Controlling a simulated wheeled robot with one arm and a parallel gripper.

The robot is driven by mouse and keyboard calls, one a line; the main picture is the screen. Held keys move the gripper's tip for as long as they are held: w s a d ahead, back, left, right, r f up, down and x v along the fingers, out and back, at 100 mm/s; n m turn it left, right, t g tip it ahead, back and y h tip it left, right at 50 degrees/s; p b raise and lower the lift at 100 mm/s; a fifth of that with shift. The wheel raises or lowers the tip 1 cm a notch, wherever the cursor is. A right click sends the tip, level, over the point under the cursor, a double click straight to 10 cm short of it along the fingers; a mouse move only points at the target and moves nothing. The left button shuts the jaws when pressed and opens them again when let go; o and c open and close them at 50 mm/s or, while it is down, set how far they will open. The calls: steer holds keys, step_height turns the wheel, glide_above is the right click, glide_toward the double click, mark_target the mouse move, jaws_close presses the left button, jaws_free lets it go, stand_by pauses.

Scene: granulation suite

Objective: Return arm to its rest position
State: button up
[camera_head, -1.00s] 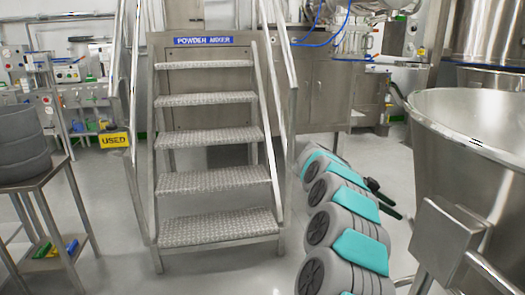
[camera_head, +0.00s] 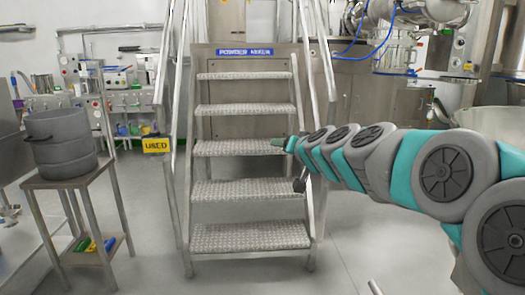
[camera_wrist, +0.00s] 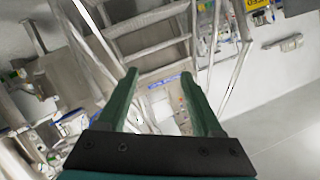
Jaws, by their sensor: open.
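My gripper (camera_wrist: 166,88) is open and empty in the wrist view, its two green fingers spread apart with nothing between them. In the head view my grey and teal arm reaches in from the right edge, and the gripper (camera_head: 287,145) at its far end is small, in front of the metal steps. The wrist view is tilted, with the steps and railings beyond the fingers. No object touches the fingers.
Metal steps (camera_head: 246,191) with railings stand in the middle under a blue POWDER MIXER sign (camera_head: 245,51). A small table (camera_head: 72,181) at left bears a grey pot (camera_head: 62,143). Grey floor is open in front.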

steer(key=s+a+f+n+g, duration=0.2)
steer(key=s+f+g, duration=0.2)
steer(key=s+f, duration=0.45)
steer(key=s+a+f+n+g, duration=0.1)
steer(key=s+a+f+g, duration=0.3)
steer(key=s, duration=0.7)
steer(key=s+d+f+g+h, duration=0.1)
steer(key=s+d+f, duration=0.3)
steer(key=s, duration=0.6)
steer(key=s+d+f+g+h, duration=0.2)
steer(key=s+d+f+g, duration=0.2)
steer(key=s, duration=0.6)
steer(key=s+d+f+m+g+h, duration=0.1)
steer(key=s+d+f+g, duration=0.2)
steer(key=s, duration=0.6)
steer(key=d+f, duration=0.2)
steer(key=d, duration=0.1)
steer(key=shift+s+d+f, duration=0.3)
steer(key=shift+s+f, duration=0.05)
steer(key=shift+s, duration=0.05)
